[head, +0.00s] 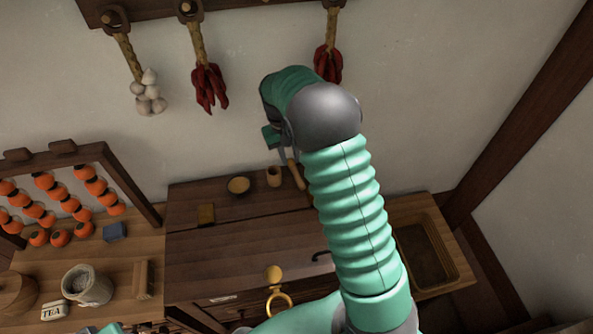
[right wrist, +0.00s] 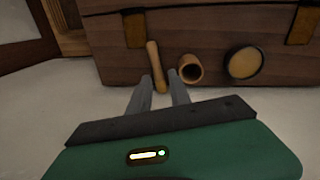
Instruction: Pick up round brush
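My right gripper (head: 287,158) reaches over the back of the wooden chest and is partly hidden by my arm. In the right wrist view its two grey fingers (right wrist: 161,92) are apart, on either side of the near end of a slim wooden stick (right wrist: 155,66). I cannot tell whether they touch it. The stick also shows in the head view (head: 296,175). Beside it are a small hollow wooden cup (right wrist: 190,69) and a round tan piece with a dark rim (right wrist: 245,62). No bristles show clearly, so I cannot tell which is the round brush.
At left stand a rack of orange fruit (head: 45,210), a stone pot (head: 88,285) and a TEA block (head: 54,311). A tray (head: 453,262) is at right. The wall is close behind.

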